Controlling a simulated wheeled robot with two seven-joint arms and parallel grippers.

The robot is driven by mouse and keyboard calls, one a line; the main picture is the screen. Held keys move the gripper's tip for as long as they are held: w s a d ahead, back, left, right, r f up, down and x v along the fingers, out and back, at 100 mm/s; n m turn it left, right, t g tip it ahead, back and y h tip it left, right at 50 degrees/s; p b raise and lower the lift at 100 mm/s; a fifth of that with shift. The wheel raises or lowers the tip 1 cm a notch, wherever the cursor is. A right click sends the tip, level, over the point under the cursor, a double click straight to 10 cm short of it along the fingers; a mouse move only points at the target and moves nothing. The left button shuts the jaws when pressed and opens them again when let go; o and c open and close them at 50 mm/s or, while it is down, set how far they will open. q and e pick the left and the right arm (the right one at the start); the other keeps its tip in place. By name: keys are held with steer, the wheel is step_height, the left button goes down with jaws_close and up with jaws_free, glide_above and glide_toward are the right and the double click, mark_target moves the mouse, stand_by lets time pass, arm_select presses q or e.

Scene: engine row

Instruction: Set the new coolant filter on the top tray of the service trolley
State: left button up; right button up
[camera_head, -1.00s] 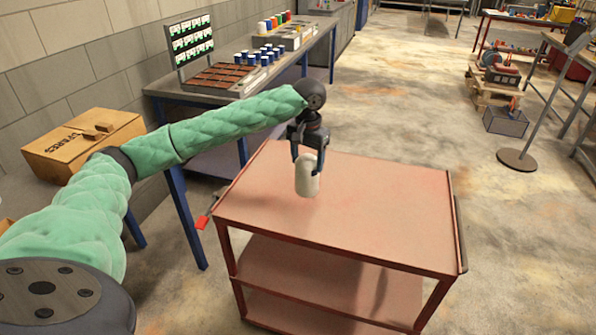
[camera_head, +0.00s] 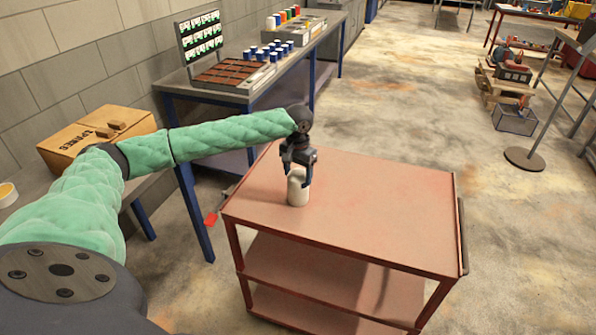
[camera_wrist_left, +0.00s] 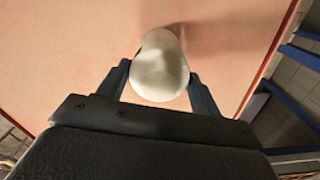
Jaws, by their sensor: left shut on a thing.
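The coolant filter is a pale off-white cylinder (camera_head: 298,190) at the left part of the trolley's top tray. My left gripper (camera_head: 297,178) is above it with its fingers down around its upper part, shut on it. The filter stands about upright, and its base looks at or just above the tray surface; I cannot tell which. In the left wrist view the filter (camera_wrist_left: 160,65) sits between the two fingers, over the tray (camera_wrist_left: 75,50). The reddish top tray (camera_head: 380,215) of the service trolley is otherwise bare. My right gripper is not in view.
A workbench (camera_head: 245,95) with blue-capped cylinders (camera_head: 268,52) and a panel stands behind at the left. A wooden box (camera_head: 95,135) is at the left. A round-based stand (camera_head: 524,158) is on the floor at the right. The tray's right side is clear.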

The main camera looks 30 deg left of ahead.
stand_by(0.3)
arm_select(q)
steer(key=o, duration=0.9)
steer(key=shift+f, duration=0.1)
steer(key=shift+c, duration=0.2)
steer(key=o, duration=0.3)
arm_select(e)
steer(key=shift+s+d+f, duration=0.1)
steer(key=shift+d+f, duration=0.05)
arm_select(q)
steer(key=shift+r, duration=0.25)
steer(key=shift+r+b, duration=2.05)
steer(key=shift+r, duration=3.8)
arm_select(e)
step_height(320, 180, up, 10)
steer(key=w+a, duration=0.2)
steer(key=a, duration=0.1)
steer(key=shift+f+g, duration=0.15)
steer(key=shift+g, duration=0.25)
arm_select(q)
steer(key=shift+f, duration=0.1)
